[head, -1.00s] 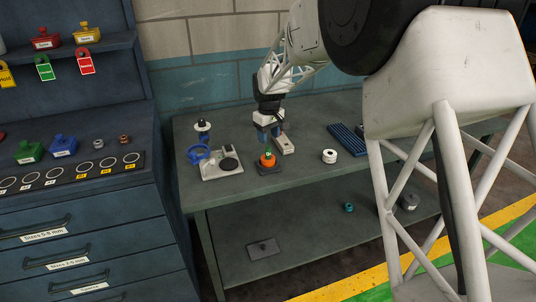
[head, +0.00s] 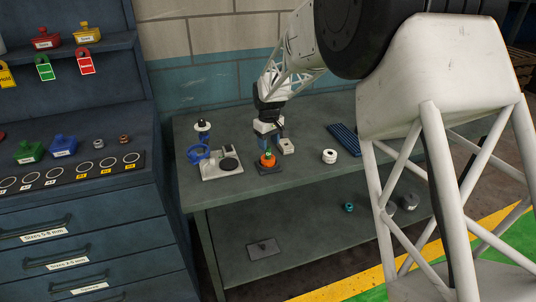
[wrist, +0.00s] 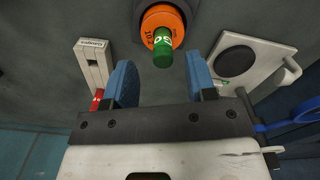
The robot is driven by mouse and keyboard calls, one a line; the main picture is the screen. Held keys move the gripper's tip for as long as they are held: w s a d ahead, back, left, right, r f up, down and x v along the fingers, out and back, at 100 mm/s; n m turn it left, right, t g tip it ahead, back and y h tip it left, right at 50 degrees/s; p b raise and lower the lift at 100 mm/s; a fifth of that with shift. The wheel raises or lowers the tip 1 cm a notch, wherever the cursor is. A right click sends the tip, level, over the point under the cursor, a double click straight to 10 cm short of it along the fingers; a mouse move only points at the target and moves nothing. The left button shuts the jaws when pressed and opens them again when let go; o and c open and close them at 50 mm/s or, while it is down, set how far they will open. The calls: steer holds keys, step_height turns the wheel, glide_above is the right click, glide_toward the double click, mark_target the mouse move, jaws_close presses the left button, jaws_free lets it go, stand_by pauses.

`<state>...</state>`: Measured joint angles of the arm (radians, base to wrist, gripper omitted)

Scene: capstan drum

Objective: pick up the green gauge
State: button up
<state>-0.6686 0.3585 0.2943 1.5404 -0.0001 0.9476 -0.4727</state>
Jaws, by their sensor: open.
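The green gauge (wrist: 163,54) is a short green cylinder with white marking. It stands out of an orange ring-shaped piece (wrist: 158,20) on a dark square base. In the head view the green gauge (head: 268,152) shows as a small green top above the orange piece (head: 267,161) on the bench. My gripper (wrist: 160,72) is open, with its two blue fingers apart and nothing between them. In the wrist view the gauge lies just beyond the fingertips, roughly centred in the gap. In the head view my gripper (head: 271,145) is just behind and above it.
A pale block (wrist: 93,62) and a white stand with a black disc (wrist: 242,60) flank the fingers. A blue ring (head: 198,153) and a white roll (head: 329,156) are on the bench (head: 300,178). Bench in front of the orange piece is clear.

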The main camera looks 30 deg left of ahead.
mark_target(268, 146)
steer(key=shift+s+a+f, duration=0.1)
steer(key=shift+f, duration=2.4)
jaws_close()
steer(key=shift+r, duration=0.15)
steer(key=shift+r, duration=0.5)
steer(key=shift+s+d+r, duration=0.1)
steer(key=shift+s+r, duration=0.05)
steer(key=shift+r, duration=0.45)
steer(key=shift+s+d+r, duration=0.1)
steer(key=shift+s+r, duration=0.05)
steer(key=shift+r, duration=0.45)
steer(key=s+d+r, duration=0.1)
steer(key=s+d, duration=0.8)
steer(key=s, duration=0.3)
steer(key=shift+d+r, duration=0.15)
steer(key=shift+d, duration=0.05)
